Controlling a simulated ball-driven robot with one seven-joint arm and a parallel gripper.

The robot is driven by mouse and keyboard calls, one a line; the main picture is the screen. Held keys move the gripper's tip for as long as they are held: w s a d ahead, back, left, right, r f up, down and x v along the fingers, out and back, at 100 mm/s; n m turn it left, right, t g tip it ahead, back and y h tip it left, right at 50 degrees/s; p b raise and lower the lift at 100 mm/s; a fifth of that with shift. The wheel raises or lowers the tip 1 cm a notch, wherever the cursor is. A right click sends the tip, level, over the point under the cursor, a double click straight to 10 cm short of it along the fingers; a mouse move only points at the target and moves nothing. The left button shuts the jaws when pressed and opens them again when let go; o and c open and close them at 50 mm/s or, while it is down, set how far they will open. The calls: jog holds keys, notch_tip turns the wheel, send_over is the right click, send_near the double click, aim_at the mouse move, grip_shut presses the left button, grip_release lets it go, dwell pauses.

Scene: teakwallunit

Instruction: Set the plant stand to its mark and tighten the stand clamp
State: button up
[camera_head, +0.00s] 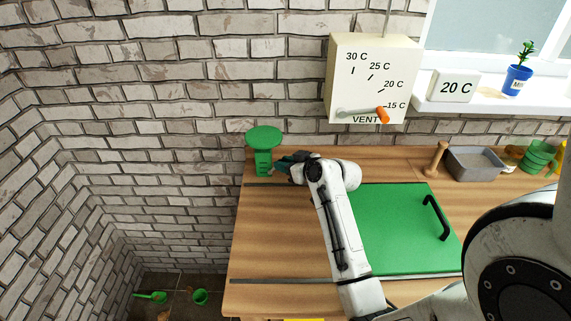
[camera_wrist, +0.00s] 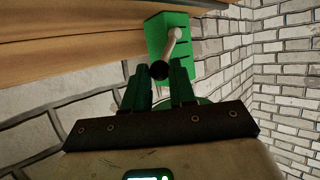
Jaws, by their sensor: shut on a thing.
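The green plant stand (camera_head: 263,161) has a round top plate and a slotted column, and stands upright at the back left of the wooden bench. The column shows in the wrist view (camera_wrist: 157,38), with the pale rod of the stand clamp lever (camera_wrist: 171,43) in front of it. The lever ends in a dark round knob (camera_wrist: 160,70). My gripper (camera_head: 284,163) is just right of the column. In the wrist view, its green fingers (camera_wrist: 160,72) are shut on the lever's knob. I cannot make out the mark or how tight the clamp is.
A green lid with a black handle (camera_head: 399,228) lies right of my arm. A wooden peg (camera_head: 434,158) and a grey tray (camera_head: 475,165) stand at the back right. A vent box (camera_head: 370,75) hangs on the brick wall above. The bench's left edge is close to the stand.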

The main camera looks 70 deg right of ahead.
jog(key=shift+s+f+t+b, duration=0.1)
jog(key=shift+f+t+b, duration=0.3)
jog(key=shift+b, duration=0.5)
grip_shut()
jog(key=shift+s+d+m+b, duration=0.15)
jog(key=shift+m+b, duration=0.15)
jog(key=shift+b, duration=0.2)
jog(key=o, duration=0.9)
grip_release()
jog(key=b+v, duration=0.1)
jog(key=v, duration=0.9)
jog(key=shift+s, duration=0.4)
